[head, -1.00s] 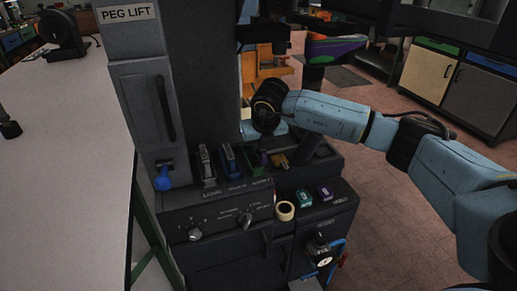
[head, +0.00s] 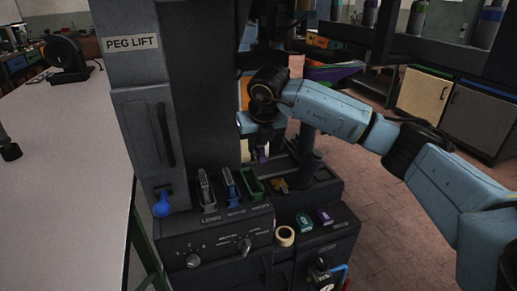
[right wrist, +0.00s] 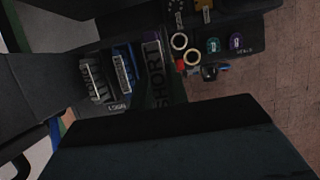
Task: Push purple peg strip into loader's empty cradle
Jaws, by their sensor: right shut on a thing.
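My right gripper (head: 262,142) points down above the loader on the peg lift machine. It is shut on the purple peg strip (head: 262,155), which shows small beneath it. In the right wrist view a dark purplish strip marked SHORT (right wrist: 155,75) appears large and close. The loader holds a grey strip (head: 206,189) and a blue strip (head: 230,184) side by side. Right of them a green-edged cradle (head: 251,184) looks empty. The purple strip is above and slightly behind this cradle, apart from it. My left gripper is out of view.
A yellow part (head: 280,185) lies in a dark tray right of the cradles. A dark post (head: 310,165) stands beside it. The tall PEG LIFT column (head: 140,100) bounds the left.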

